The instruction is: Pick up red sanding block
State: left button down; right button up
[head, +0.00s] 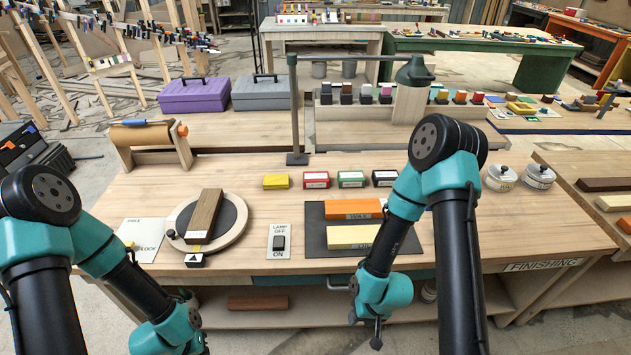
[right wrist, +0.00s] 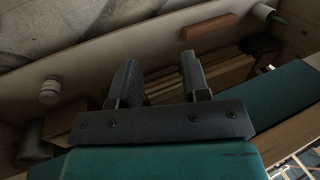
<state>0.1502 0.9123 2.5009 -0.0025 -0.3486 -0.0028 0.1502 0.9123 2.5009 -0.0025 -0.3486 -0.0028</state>
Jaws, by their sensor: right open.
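The red sanding block (head: 316,180) lies flat on the workbench in the head view. It has a white label on its front and sits between a yellow block (head: 275,182) and a green-edged block (head: 351,180). My right gripper (head: 365,328) hangs below the bench's front edge, well away from the red block. In the right wrist view its two fingers (right wrist: 158,78) stand apart with nothing between them. My left arm comes in at lower left, and its gripper fingers are not visible. The red block does not show in the right wrist view.
A dark-edged block (head: 385,178) stands at the row's right end. In front are a dark mat (head: 318,240) with orange and pale blocks, a lamp switch (head: 280,243), and a round turntable (head: 240,212) bearing a wooden piece. A lamp post (head: 294,110) rises behind the row.

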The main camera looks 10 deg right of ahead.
jog(key=o, duration=1.1)
jog(key=shift+c, duration=0.2)
